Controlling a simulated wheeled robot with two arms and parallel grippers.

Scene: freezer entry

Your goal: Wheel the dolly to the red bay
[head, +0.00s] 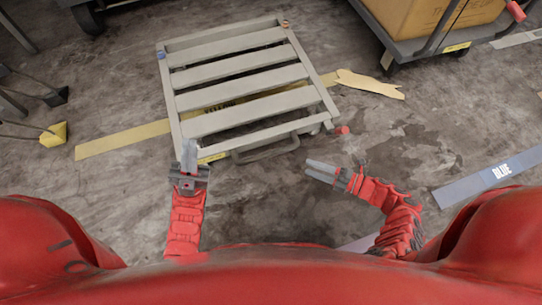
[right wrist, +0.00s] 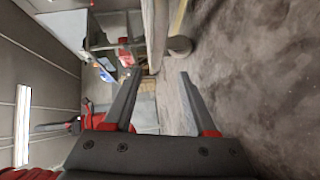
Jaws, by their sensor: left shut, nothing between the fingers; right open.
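The dolly (head: 243,76) is a grey slatted platform in the upper middle of the head view, turned slightly. A dark loop handle (head: 265,151) shows under its near edge. My left gripper (head: 189,150) is shut and empty at the dolly's near left corner; I cannot tell whether it touches. My right gripper (head: 309,170) is open and empty, just short of the near right corner, with its fingers pointing left. In the right wrist view its open fingers (right wrist: 157,74) have a grey bar beyond them. No red bay marking can be made out.
A floor strip marked BLUE (head: 490,178) lies at the right. A cart (head: 437,42) with a cardboard box stands at the upper right. A yellow floor strip (head: 125,138) runs under the dolly. A yellow object (head: 54,134) is at the left.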

